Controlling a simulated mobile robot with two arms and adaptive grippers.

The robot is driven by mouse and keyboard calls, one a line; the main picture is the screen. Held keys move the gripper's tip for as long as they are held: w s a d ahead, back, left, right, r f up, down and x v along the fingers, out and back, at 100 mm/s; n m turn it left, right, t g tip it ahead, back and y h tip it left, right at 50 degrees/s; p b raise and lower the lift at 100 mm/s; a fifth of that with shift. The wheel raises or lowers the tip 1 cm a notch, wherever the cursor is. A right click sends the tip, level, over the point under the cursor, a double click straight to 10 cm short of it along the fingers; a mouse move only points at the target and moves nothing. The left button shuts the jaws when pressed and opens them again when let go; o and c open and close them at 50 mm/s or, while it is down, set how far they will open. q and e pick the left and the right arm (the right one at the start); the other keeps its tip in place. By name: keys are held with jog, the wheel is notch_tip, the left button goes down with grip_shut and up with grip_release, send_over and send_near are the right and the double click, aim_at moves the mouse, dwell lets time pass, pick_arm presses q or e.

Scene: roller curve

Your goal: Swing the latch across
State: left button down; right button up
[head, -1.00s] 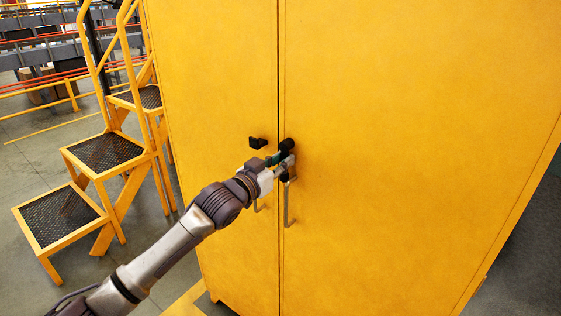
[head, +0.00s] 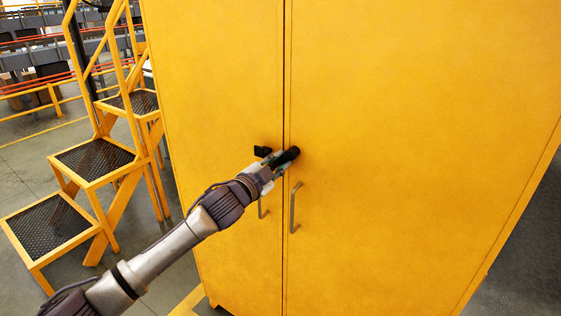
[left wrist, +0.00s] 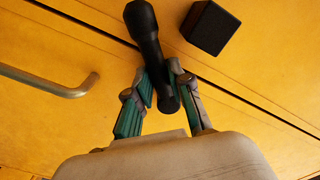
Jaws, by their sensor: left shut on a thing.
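The black latch (head: 288,156) is a short bar with a rounded end at the seam between the two yellow cabinet doors. In the head view it slants, with its round end up and right. My left gripper (head: 276,166) comes from the lower left and is shut on its lower part. In the left wrist view the two fingers (left wrist: 160,82) sit on either side of the latch bar (left wrist: 150,42). A square black block (head: 262,151) sits on the left door, just left of the latch; it also shows apart from the bar in the left wrist view (left wrist: 210,27). My right gripper is out of view.
The tall yellow cabinet (head: 420,120) fills most of the head view. Grey bar handles hang below the latch, one on the right door (head: 294,207) and one on the left door (head: 262,207). Yellow steps (head: 95,158) stand left of the cabinet.

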pick_arm(q)
jog(key=shift+w+a+r+m+p, duration=0.15)
jog(key=shift+r+m+p, duration=0.35)
jog(key=shift+m, duration=0.9)
jog(key=shift+w+a+r+m+p, duration=0.1)
jog(key=shift+r+m+p, duration=0.2)
jog(key=shift+m+p, duration=0.75)
jog(key=shift+w+a+r+m+p, duration=0.15)
jog(key=shift+r+m, duration=0.25)
jog(key=shift+m, duration=1.35)
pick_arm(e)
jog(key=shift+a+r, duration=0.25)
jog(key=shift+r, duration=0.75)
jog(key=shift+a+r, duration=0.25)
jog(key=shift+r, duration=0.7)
pick_arm(q)
jog(key=shift+s, duration=0.1)
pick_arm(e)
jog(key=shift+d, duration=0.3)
pick_arm(q)
jog(key=c, duration=1)
grip_release()
jog(key=shift+c, duration=0.2)
jog(key=shift+s, duration=0.1)
